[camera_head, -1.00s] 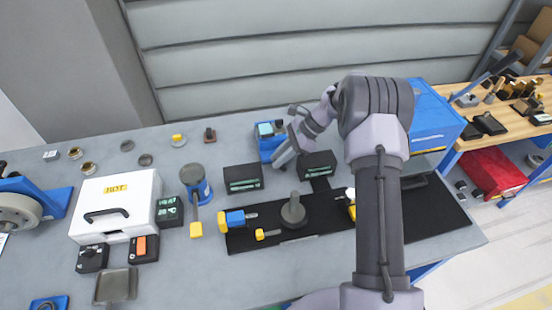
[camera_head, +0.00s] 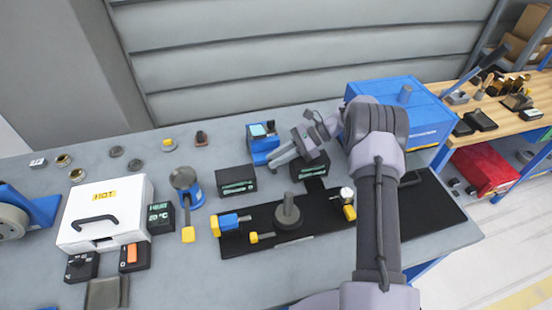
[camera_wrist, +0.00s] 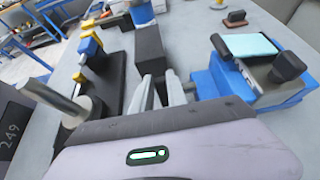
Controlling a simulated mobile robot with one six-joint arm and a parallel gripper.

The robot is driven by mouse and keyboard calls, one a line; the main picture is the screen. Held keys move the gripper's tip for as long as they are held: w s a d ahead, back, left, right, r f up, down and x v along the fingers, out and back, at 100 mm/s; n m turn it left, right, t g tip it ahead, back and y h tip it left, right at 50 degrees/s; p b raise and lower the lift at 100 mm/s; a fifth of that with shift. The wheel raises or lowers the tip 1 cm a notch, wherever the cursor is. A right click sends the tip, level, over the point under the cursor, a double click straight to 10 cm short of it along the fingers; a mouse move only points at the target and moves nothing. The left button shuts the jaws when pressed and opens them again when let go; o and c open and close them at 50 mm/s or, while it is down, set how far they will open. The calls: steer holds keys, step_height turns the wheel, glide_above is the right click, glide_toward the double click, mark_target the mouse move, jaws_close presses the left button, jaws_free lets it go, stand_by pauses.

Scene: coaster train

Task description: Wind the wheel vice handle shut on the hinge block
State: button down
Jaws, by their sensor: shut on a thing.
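My gripper (camera_head: 273,160) is closed over the back of the bench, at the near right side of a blue device (camera_head: 262,148) with a pale cyan top plate. In the wrist view my fingers (camera_wrist: 157,88) are almost together; what is between them is too small to make out. The blue device there (camera_wrist: 238,90) lies right of the fingers and bears a black knob (camera_wrist: 287,67). A blue clamp-like piece (camera_head: 229,221) with yellow ends lies on a black base plate (camera_head: 320,235). I cannot tell for certain which parts are the wheel vice handle and hinge block.
A dark display box (camera_head: 236,180) stands left of my gripper and another (camera_head: 310,172) below its wrist. A grey post (camera_head: 287,213) stands on the base plate. A white case (camera_head: 105,212) is at left, and a large blue box (camera_head: 400,112) is at right behind my arm.

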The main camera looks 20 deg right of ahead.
steer(key=c, duration=1.3)
jaws_free()
